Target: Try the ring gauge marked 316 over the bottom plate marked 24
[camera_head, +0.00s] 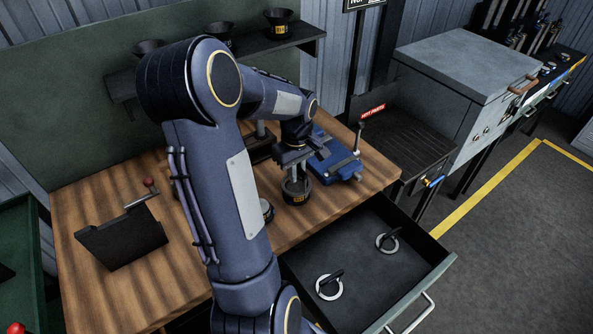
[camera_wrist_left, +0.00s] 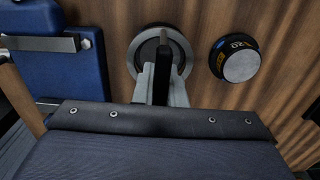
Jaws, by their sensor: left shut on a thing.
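My left gripper (camera_head: 293,160) is shut on the upright black handle of a ring gauge (camera_wrist_left: 136,58), a pale metal ring. In the left wrist view the fingers (camera_wrist_left: 162,88) pinch that handle. In the head view the held gauge is right over a dark round piece with a yellow label (camera_head: 297,198); whether the ring is around it or just above it I cannot tell. A second round piece (camera_wrist_left: 240,62) with a pale top and a partly readable label stands apart to the right in the wrist view. The held gauge's number cannot be read. My right gripper is not in view.
An open drawer (camera_head: 345,230) holds two ring gauges with black handles (camera_head: 329,288) (camera_head: 388,242). A blue vice (camera_head: 335,163) is close to my gripper. A black bracket with a red-knobbed lever (camera_head: 122,240) stands on the bench (camera_head: 75,200). Dark cups sit on the shelf (camera_head: 285,43).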

